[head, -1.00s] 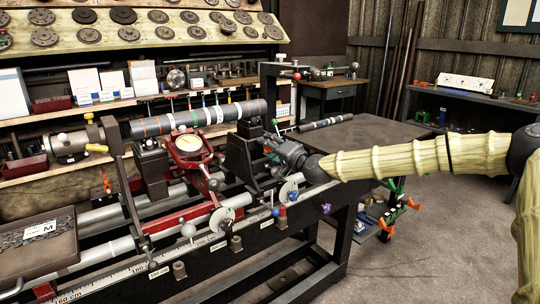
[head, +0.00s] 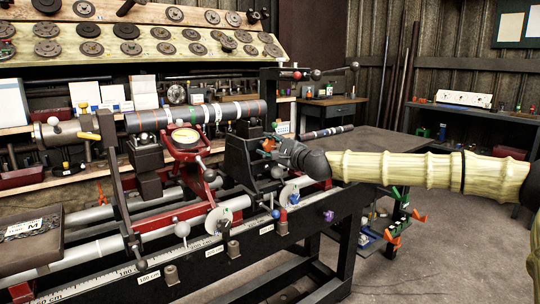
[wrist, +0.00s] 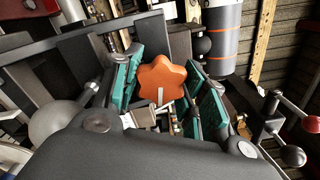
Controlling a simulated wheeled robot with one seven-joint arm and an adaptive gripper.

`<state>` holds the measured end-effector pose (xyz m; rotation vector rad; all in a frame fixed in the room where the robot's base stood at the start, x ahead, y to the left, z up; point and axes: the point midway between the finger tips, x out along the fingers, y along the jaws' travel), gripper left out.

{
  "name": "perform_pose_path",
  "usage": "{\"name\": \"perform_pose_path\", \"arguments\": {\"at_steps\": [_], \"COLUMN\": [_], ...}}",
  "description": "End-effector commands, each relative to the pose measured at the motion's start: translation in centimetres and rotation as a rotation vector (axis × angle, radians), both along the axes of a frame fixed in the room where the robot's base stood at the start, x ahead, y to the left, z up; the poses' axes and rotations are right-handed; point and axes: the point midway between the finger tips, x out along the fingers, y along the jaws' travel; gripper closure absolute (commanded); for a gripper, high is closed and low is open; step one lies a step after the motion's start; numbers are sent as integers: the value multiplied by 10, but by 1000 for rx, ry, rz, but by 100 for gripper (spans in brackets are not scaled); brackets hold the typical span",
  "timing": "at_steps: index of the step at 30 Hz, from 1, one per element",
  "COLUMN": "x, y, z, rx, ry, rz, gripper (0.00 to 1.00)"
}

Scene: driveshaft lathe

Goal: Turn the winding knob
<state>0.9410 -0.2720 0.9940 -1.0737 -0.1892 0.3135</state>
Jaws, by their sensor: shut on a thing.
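A striped shaft (head: 195,116) lies along the lathe, with a red-framed dial gauge (head: 186,138) in front of it. Small handwheels and ball levers (head: 290,194) line the front rail below my gripper. A dark table (head: 385,142) stands behind my arm.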

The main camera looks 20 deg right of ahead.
Motion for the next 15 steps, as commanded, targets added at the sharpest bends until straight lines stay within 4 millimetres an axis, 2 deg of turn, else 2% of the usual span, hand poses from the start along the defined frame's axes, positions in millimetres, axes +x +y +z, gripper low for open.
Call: {"name": "perform_pose_path", "arguments": {"at_steps": [1, 15], "x": [1, 0], "y": [-3, -1], "z": [-6, -6], "rx": [41, 422], "ry": [14, 153], "rz": [-5, -4], "gripper": [81, 81]}}
